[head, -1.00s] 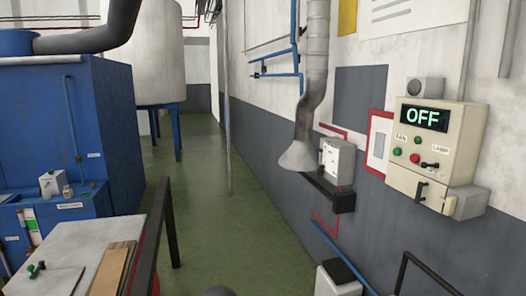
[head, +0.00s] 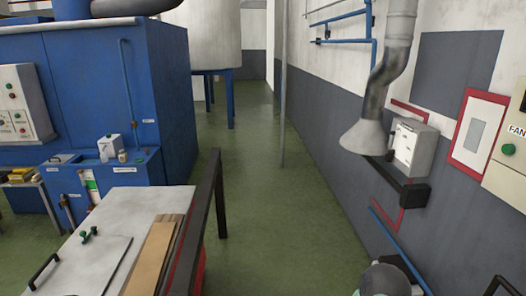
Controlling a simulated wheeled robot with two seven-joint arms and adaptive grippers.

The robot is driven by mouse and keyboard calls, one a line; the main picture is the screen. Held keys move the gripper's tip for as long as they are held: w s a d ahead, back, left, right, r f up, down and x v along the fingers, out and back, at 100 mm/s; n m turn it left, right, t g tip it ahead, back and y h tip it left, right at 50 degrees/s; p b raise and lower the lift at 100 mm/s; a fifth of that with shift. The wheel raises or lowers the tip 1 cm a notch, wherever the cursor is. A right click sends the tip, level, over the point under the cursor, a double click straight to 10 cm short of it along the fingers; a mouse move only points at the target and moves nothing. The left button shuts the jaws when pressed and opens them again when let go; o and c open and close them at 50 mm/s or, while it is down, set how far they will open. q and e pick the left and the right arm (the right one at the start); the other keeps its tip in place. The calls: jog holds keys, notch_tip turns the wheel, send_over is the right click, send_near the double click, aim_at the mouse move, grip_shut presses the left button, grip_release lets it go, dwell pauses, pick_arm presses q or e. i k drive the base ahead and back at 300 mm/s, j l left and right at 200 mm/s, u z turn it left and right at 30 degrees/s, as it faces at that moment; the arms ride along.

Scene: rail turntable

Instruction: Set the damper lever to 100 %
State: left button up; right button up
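I cannot pick out a damper lever for certain in the head view. A grey metal duct (head: 393,55) comes down the right wall and ends in a flared hood (head: 365,138). A small light-grey box (head: 408,147) is on the wall beside the hood. A cream control panel (head: 507,165) is cut off at the right edge; a green button and part of a "FAN" label show. A blue machine (head: 120,80) stands at the left, with a grey button panel (head: 24,105) and a small green-and-white strip (head: 91,186) low on its front. Neither gripper is in view.
A pale worktop (head: 150,202) with wooden strips (head: 150,258) and a small green-knobbed item (head: 86,236) is at lower left. A dark rail (head: 207,205) borders it. Green floor (head: 270,220) is clear between rail and wall. A grey pole (head: 283,90) stands farther back.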

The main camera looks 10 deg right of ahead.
aim_at(389, 156)
jog(key=i+z, duration=0.2)
jog(key=i, duration=0.3)
jog(key=i+z, duration=0.15)
jog(key=i, duration=0.35)
jog(key=i+j+z, duration=0.2)
jog(key=i, duration=0.25)
jog(key=i+j+z, duration=0.2)
jog(key=i, duration=0.3)
jog(key=l, duration=0.1)
